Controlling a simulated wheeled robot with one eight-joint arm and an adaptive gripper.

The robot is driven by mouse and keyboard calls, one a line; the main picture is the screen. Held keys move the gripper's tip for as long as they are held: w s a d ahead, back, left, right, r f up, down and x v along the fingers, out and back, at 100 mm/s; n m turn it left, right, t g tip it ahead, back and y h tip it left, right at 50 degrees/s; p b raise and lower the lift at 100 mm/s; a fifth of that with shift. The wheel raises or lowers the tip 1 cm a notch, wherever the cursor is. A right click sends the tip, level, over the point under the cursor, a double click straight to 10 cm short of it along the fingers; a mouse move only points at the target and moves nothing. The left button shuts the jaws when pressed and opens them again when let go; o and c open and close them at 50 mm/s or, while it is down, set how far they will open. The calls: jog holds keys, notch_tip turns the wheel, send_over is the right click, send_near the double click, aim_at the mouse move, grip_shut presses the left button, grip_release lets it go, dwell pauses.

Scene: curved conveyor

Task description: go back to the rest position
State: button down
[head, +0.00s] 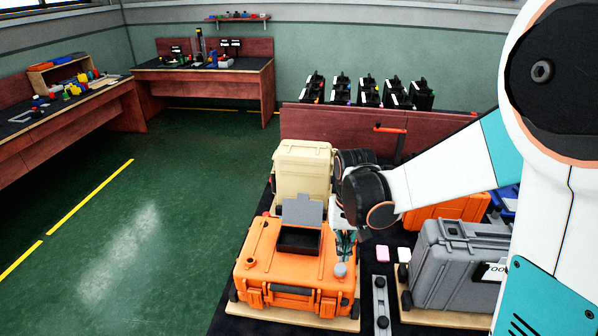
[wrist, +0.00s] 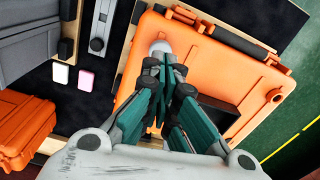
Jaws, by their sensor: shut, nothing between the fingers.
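My gripper (head: 344,246) hangs from my white and teal arm over the right side of an orange case (head: 262,255) in the head view. In the wrist view my gripper (wrist: 178,88) has its dark green fingers together with nothing between them, over the orange case (wrist: 215,65). A light grey ball-like knob (head: 340,269) shows just below the fingertips; it also shows in the wrist view (wrist: 160,46). I cannot tell whether the fingers touch it.
On the case is an open black box (head: 299,241) with a grey lid. A beige case (head: 301,168) stands behind, and a grey case (head: 460,268) at right. White and pink blocks (head: 382,253) lie between. Green floor (head: 130,220) at left is clear.

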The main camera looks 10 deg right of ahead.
jog(key=s+r+n+t+b, duration=0.1)
jog(key=s+r+n+t, duration=0.1)
jog(key=s+r+t, duration=0.5)
jog(key=s+r, duration=0.5)
jog(key=s, duration=0.3)
jog(key=shift+r+b, duration=0.2)
jog(key=shift+b, duration=0.2)
